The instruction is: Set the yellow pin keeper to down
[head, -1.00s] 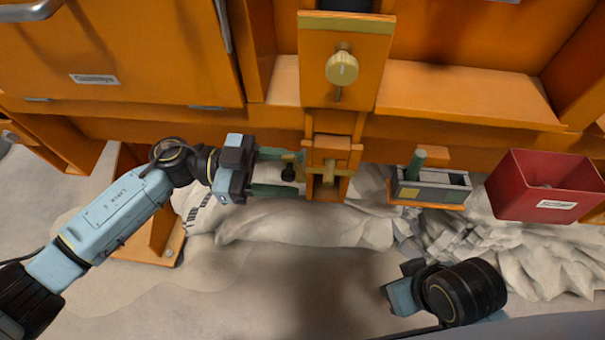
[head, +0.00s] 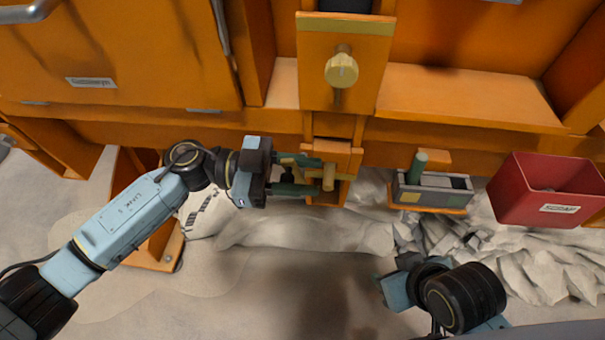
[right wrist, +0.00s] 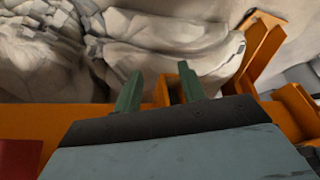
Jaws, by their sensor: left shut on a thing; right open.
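The yellow keeper (head: 300,172) is a small brass-yellow piece at the left side of an orange bracket (head: 334,148), below the orange panel. It is mostly hidden by my left gripper (head: 314,176), whose green fingers are shut on it from the left. A yellow pin (head: 328,177) stands at the front of the bracket, just right of the fingertips. Whether the keeper is up or down cannot be told. My right gripper is open and empty, low at the right in the head view; its two green fingers (right wrist: 159,90) stand apart in the right wrist view.
A round yellow knob (head: 341,70) sits on the panel above the bracket. A grey box (head: 432,198) with a green peg (head: 418,163) stands on an orange ledge to the right. A red bin (head: 548,195) is further right. Pale rock and sand lie below, with open floor in front.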

